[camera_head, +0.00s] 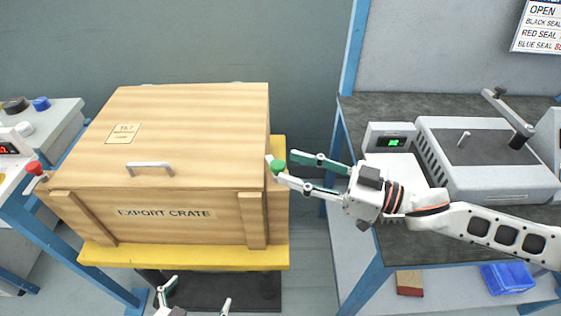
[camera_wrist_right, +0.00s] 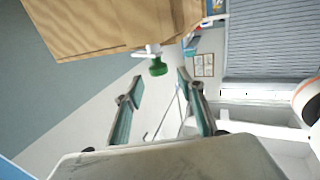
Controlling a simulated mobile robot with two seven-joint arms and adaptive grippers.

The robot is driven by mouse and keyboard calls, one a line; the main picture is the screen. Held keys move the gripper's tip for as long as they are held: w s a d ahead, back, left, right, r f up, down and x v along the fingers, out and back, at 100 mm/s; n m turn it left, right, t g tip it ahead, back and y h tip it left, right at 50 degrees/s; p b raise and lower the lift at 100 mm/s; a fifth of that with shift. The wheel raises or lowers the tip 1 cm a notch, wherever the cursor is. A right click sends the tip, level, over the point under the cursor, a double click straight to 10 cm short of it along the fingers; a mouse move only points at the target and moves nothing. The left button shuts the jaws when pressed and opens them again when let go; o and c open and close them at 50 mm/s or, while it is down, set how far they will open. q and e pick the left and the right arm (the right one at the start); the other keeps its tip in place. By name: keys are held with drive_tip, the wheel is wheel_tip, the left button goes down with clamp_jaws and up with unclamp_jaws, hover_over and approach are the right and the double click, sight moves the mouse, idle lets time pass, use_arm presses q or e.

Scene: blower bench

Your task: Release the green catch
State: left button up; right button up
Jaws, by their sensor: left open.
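The green catch (camera_head: 278,166) is a green knob on a pale mount at the right side of the wooden export crate (camera_head: 190,110). In the right wrist view the green catch (camera_wrist_right: 157,68) shows just beyond and between my fingertips. My right gripper (camera_head: 287,167) is open, its fingers spread on either side of the catch's line; I see no clear contact. My left gripper (camera_head: 196,294) is open and empty at the bottom edge, in front of the crate. The crate's lid is down. A red catch (camera_head: 34,168) shows on the crate's left side.
The crate stands on a yellow platform (camera_head: 185,256). A dark-topped bench (camera_head: 400,106) at the right carries a grey machine (camera_head: 480,185) and a small box with a green display (camera_head: 392,142). A panel with knobs (camera_head: 60,115) stands at the left.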

sight(278, 163)
drive_tip(key=shift+x, duration=2.3)
clamp_jaws()
